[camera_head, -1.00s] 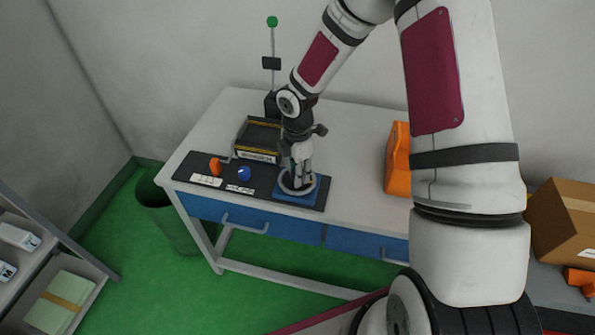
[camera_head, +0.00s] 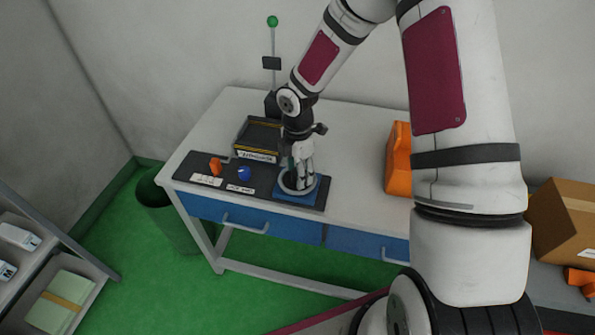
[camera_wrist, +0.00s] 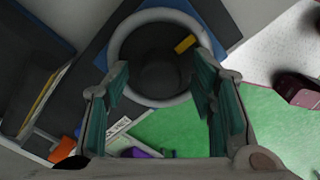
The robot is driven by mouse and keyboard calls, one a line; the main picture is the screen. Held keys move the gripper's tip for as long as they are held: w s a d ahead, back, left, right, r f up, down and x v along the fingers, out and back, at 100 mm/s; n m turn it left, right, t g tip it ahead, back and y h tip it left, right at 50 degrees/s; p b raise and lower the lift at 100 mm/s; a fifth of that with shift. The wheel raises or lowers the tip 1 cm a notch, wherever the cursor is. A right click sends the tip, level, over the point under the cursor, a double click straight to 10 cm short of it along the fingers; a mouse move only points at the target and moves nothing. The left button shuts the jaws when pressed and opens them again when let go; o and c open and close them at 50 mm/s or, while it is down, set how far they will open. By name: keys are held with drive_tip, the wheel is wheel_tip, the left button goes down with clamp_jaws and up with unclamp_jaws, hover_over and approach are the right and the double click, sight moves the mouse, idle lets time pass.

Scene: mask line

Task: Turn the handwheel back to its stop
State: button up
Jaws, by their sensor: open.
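The handwheel is a grey ring (camera_head: 282,184) on a blue base (camera_head: 313,196) at the right end of the dark panel on the bench. In the wrist view its rim (camera_wrist: 116,42) shows as a wide grey ring around a dark centre, with a yellow mark (camera_wrist: 185,43) inside at the upper right. My gripper (camera_head: 299,182) points down over the handwheel. In the wrist view my gripper (camera_wrist: 160,78) is open, its green-padded fingers on either side of the ring's near part. I cannot tell whether they touch the rim.
On the panel left of the wheel are an orange knob (camera_head: 215,166), a blue button (camera_head: 244,173) and white labels. A black tray (camera_head: 258,137) and a green-topped lamp post (camera_head: 272,22) stand behind. An orange object (camera_head: 397,160) stands right on the bench.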

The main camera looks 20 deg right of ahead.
wheel_tip(320, 180, up, 12)
idle(0.4)
drive_tip(key=shift+f, duration=0.15)
drive_tip(key=s+d+r+m+t+h, duration=0.2)
drive_tip(key=s+r+m, duration=0.9)
drive_tip(key=r, duration=0.5)
drive_tip(key=s+a+r+m+t+y, duration=0.1)
drive_tip(key=s+r+m, duration=0.2)
drive_tip(key=s, duration=0.4)
drive_tip(key=s+a+r+m+t+y, duration=0.1)
drive_tip(key=s+r+m+t, duration=0.1)
drive_tip(key=s+m, duration=0.4)
drive_tip(key=shift+s+r, duration=0.6)
